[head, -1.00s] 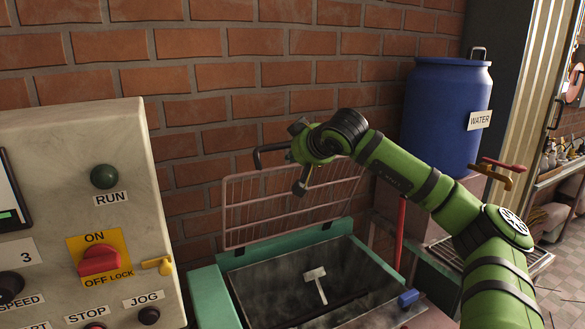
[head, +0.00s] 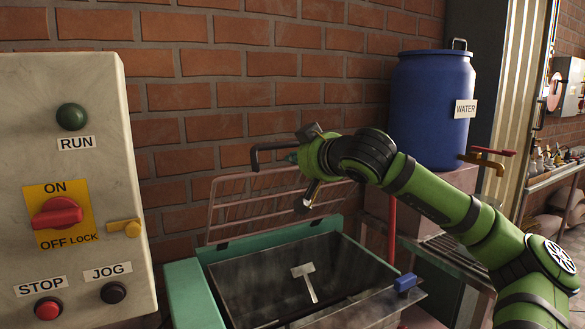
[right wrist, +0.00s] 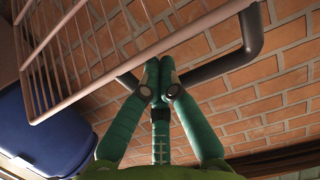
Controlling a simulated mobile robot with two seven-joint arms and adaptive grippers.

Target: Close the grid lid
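The grid lid (head: 265,203) is a pinkish wire frame standing raised at the back of the green-rimmed hopper (head: 185,290), slanted near the brick wall. A black bent handle (head: 257,152) rises at its top edge. My right gripper (head: 292,157) is at this handle, above the lid. In the right wrist view its teal fingers (right wrist: 160,68) are together at the tips, and the handle (right wrist: 218,66) runs crosswise behind them. Nothing shows pinched between them; whether they touch the handle I cannot tell. The lid's bars (right wrist: 90,45) fill the upper left there. My left gripper is out of view.
A pale control panel (head: 85,155) with switch and buttons stands close at left. A blue water barrel (head: 430,105) with a tap stands at right behind my right arm. A T-shaped pale piece (head: 305,280) shows inside the open hopper. The brick wall is close behind.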

